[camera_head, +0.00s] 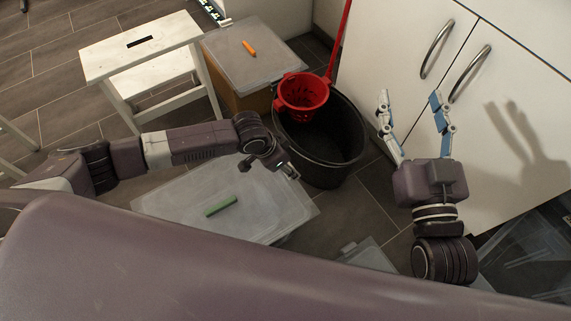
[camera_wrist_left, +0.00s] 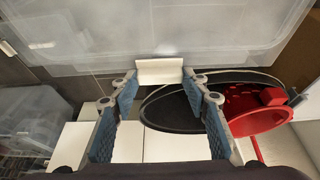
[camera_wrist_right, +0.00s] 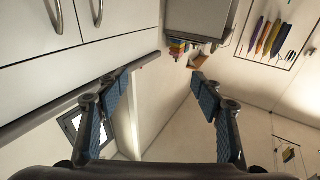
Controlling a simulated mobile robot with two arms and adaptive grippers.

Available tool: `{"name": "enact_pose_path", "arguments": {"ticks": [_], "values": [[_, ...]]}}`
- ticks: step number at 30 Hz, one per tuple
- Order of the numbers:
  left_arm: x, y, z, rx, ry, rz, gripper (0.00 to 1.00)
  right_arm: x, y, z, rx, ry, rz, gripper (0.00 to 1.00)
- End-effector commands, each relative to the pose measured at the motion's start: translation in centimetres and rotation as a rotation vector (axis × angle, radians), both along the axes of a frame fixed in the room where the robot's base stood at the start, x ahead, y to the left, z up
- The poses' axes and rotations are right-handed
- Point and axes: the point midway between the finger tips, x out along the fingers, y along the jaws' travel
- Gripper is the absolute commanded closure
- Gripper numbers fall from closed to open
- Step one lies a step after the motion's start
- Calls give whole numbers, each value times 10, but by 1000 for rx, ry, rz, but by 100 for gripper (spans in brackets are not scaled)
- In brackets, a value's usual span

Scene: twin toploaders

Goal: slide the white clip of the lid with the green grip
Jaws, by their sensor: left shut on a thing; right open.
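The translucent lid (camera_head: 165,203) with the green grip (camera_head: 221,206) lies low on the floor in the head view. My left gripper (camera_head: 289,170) is at its right edge. In the left wrist view a white clip (camera_wrist_left: 160,71) sits at the edge of a translucent lid (camera_wrist_left: 200,40), between the fingertips of my left gripper (camera_wrist_left: 159,76), which is shut on it. The clip is too small to make out in the head view. My right gripper (camera_head: 410,97) is open and empty, raised in front of the white cabinet.
A black bucket (camera_head: 330,170) with a red wringer basket (camera_head: 303,91) stands just behind the left gripper. Behind it is a second lid with an orange grip (camera_head: 249,48). A white stool (camera_head: 140,45) stands at the back left. The white cabinet (camera_head: 490,130) is close to the right gripper.

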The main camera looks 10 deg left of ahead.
Motion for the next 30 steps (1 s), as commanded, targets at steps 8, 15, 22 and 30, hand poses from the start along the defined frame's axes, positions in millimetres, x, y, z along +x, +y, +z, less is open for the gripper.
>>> {"name": "enact_pose_path", "arguments": {"ticks": [8,15,22,30], "values": [[8,-8,1,-2,0,1,100,-2,-7,-44,-53,200,-14,39],[9,-9,0,-1,0,1,100,-2,-8,-51,-59,224,-16,39],[8,-9,0,0,0,1,48,-2,-8,-50,-58,224,-16,39],[8,-8,0,0,0,0,39,-2,-8,-50,-58,223,-16,39]]}}
